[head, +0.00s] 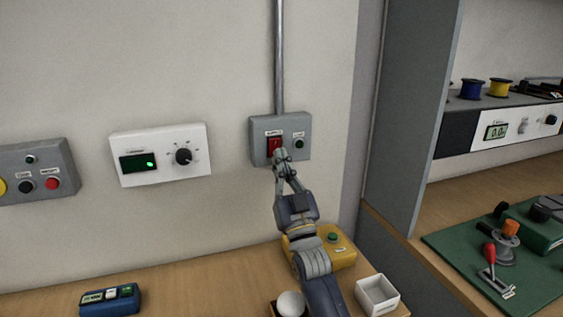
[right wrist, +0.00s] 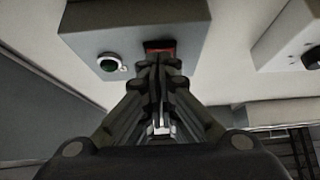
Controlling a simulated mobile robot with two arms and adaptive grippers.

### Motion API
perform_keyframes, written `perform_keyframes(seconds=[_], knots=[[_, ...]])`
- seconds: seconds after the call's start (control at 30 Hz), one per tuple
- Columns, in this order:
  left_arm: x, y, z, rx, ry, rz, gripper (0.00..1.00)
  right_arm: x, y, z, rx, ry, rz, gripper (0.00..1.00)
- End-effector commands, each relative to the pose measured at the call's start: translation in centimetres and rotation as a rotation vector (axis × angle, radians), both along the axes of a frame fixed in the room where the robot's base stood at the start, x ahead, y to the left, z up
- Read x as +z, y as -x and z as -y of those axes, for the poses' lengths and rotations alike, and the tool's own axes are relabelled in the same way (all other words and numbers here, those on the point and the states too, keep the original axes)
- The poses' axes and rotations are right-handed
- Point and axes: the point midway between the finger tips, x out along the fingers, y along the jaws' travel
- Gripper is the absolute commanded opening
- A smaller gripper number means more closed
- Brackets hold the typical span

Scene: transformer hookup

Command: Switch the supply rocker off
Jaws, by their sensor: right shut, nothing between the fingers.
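The supply box (head: 259,154) is a grey wall box below a vertical conduit. It carries a red rocker (head: 274,144) on its left and a round green-ringed lamp or button (head: 299,144) on its right. My right gripper (head: 281,155) is shut and empty, with its fingertips at the lower part of the rocker; I cannot tell whether they touch it. In the right wrist view the closed fingers (right wrist: 160,62) reach toward the red rocker (right wrist: 159,47), and hide most of it. The box (right wrist: 192,18) appears upside down there. My left gripper is not in view.
A white box with a dial (head: 163,155) and a grey button box (head: 37,171) hang to the left. Below stand a yellow box with a green button (head: 341,252), a white tray (head: 377,295) and a blue meter (head: 110,300). A grey partition (head: 412,120) rises at the right.

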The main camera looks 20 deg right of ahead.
Motion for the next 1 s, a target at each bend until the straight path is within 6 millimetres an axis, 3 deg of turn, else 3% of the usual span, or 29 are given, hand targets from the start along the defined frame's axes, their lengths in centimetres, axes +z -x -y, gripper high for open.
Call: perform_keyframes(seconds=[0.53,0.7,1.0], knots=[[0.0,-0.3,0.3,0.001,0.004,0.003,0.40,-6.3,7.8,0.3,0.001,0.001,-0.003,0.00],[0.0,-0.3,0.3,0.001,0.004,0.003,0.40,-7.1,8.9,0.3,0.001,0.001,-0.002,0.00],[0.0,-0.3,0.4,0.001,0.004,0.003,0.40,-7.2,9.1,0.3,0.001,0.001,-0.001,0.00]])
